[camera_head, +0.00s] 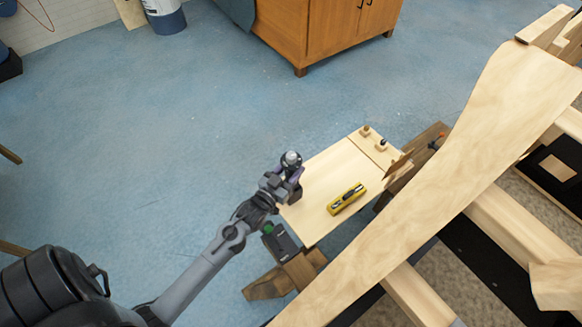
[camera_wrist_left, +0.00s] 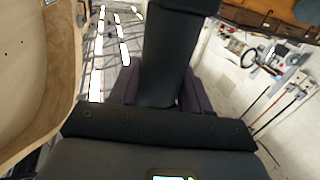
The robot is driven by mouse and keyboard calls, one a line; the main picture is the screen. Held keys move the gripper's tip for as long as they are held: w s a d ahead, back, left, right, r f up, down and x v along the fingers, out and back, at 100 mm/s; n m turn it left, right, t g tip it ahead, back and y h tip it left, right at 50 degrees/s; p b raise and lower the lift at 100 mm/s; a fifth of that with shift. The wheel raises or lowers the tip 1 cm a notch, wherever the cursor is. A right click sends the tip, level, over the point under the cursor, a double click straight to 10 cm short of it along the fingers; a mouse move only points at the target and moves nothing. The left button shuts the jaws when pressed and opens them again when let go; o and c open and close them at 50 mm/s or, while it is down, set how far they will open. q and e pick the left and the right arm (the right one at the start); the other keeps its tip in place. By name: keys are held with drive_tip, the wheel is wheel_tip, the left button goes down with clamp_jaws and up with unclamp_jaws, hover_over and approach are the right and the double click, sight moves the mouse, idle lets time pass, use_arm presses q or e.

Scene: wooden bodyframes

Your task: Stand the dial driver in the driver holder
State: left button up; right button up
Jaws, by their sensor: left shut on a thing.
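My left gripper (camera_head: 290,176) is above the left edge of the small wooden tabletop in the head view. It is shut on a dark, thick tool, which I take to be the dial driver; its rounded silvery end (camera_head: 291,158) shows at the gripper. In the left wrist view the dark shaft (camera_wrist_left: 168,55) stands between the purple-grey fingers (camera_wrist_left: 160,100). I cannot make out a driver holder for certain; a pale wooden strip with small dark-topped pegs (camera_head: 382,145) lies along the tabletop's far end. My right gripper is not in view.
A yellow tool with dark and silver parts (camera_head: 347,199) lies on the tabletop (camera_head: 318,178). A large curved wooden frame (camera_head: 455,165) rises close on the right. A brown cabinet (camera_head: 322,35) stands at the back. Much of the tabletop's middle is clear.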

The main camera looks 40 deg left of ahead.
sight(287, 180)
use_arm(q)
drive_tip(key=shift+f+b, duration=0.6)
drive_tip(key=shift+f, duration=0.9)
drive_tip(key=shift+f, duration=0.45)
idle(0.3)
